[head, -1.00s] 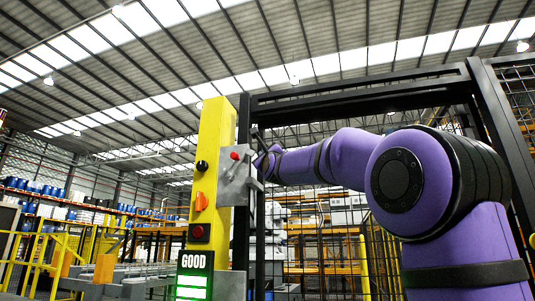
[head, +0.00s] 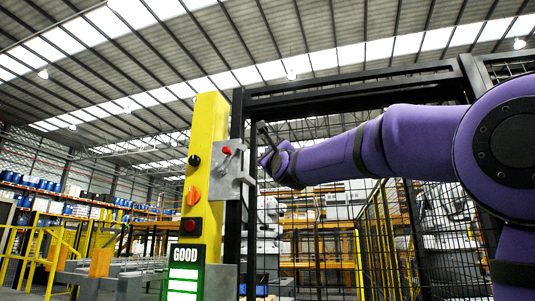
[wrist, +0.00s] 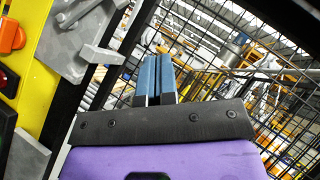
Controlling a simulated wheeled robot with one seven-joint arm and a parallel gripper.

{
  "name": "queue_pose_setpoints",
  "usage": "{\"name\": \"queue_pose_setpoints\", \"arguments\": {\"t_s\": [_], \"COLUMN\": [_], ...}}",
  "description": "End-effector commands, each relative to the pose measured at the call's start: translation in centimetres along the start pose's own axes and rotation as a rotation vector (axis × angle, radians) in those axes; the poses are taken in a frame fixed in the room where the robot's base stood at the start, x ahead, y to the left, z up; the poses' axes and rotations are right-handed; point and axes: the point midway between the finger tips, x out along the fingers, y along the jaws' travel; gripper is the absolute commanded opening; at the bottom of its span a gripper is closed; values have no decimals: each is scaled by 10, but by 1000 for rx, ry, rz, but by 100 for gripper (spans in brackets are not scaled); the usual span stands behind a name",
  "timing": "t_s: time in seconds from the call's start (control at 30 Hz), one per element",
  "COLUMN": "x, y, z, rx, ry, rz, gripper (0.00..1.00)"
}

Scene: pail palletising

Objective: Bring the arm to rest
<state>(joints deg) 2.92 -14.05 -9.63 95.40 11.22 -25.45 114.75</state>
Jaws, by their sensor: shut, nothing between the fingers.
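My gripper (wrist: 155,80) shows in the wrist view with its two blue fingers side by side and shut, nothing between them. They point toward the wire mesh fence. In the head view my purple arm reaches from the right edge toward the left, its end close to a grey metal latch plate (head: 230,172) on a yellow post (head: 207,130). The latch plate also shows in the wrist view (wrist: 75,50), left of the fingers and apart from them. In the head view I cannot clearly make out the fingers.
The yellow post carries an orange switch (head: 193,196), other buttons and a lit panel reading GOOD (head: 185,254). A black gate frame (head: 360,92) with mesh stands around and behind my arm. Shelving with blue drums (head: 32,186) and yellow railings are far left.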

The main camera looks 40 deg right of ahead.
Motion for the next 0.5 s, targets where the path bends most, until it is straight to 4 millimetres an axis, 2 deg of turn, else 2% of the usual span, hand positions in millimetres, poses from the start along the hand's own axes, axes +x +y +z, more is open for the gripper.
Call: {"name": "queue_pose_setpoints", "arguments": {"t_s": [0.17, 0.5], "x": [-7, -7], "y": [-2, -2], "z": [0, 0], "rx": [0, 0], "ry": [1, 1], "rz": [0, 0], "gripper": [0, 0]}}
